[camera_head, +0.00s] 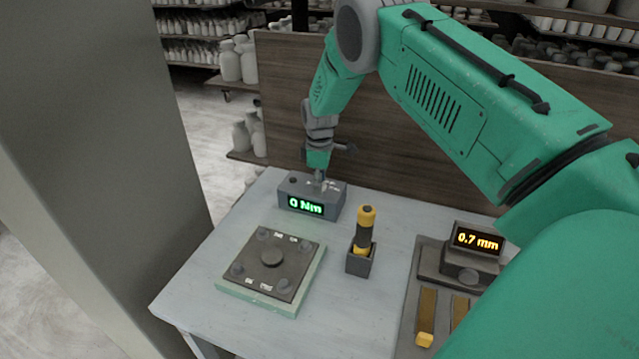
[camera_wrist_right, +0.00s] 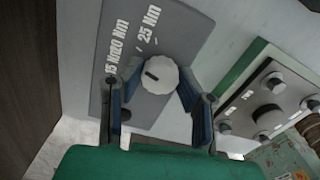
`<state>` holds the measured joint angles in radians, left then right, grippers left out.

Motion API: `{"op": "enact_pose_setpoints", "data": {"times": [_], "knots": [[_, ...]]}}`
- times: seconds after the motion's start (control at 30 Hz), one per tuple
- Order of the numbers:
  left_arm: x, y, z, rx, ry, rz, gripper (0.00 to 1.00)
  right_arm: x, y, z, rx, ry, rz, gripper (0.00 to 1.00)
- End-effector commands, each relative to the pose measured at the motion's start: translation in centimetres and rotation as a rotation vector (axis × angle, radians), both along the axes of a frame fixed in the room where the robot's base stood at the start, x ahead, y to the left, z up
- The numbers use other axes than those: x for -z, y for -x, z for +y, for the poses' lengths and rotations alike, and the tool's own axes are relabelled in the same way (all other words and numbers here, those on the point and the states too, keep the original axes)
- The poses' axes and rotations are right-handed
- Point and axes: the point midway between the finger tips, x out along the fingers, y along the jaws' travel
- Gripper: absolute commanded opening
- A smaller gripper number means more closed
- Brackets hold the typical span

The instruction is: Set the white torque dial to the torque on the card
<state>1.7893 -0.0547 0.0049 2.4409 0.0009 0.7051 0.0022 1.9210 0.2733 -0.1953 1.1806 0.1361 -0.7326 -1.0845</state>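The white torque dial (camera_wrist_right: 160,76) sits on top of a grey control box (camera_head: 312,196), whose green display reads 0 Nm. In the right wrist view the dial has a dark pointer mark, and the labels 15, 20 and 25 Nm are printed beside it. My right gripper (camera_head: 319,178) is above the box; in the wrist view its blue fingers (camera_wrist_right: 157,80) are apart, on either side of the dial, with a small gap at the left. Whether the right finger touches the dial is unclear. I cannot make out a torque card. My left gripper is out of view.
A dark plate with bolts and a central knob (camera_head: 272,257) lies on a pale green block. A yellow-and-black tool (camera_head: 365,228) stands in a grey holder. A 0.7 mm display unit (camera_head: 475,250) stands at the right. A wooden panel rises behind the table (camera_head: 215,252).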

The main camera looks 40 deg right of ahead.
Motion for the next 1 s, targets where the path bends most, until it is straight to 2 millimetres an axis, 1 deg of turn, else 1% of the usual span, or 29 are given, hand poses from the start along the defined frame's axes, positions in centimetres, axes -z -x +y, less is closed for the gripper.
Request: {"op": "enact_pose_setpoints", "data": {"times": [0.27, 0.47, 0.67, 1.0], "knots": [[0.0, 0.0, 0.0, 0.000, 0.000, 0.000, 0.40, -0.1, -0.2, -0.3, 0.005, -0.001, -0.007, 0.00], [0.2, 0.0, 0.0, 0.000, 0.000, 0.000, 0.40, 0.0, -0.3, -0.4, 0.055, -0.001, -0.009, 0.00], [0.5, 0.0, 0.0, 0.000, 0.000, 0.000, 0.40, 0.0, -0.3, -0.4, 0.176, 0.001, -0.009, 0.00], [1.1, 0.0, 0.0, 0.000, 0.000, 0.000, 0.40, 0.0, -0.3, -0.5, 0.489, 0.003, -0.009, 0.00]]}}
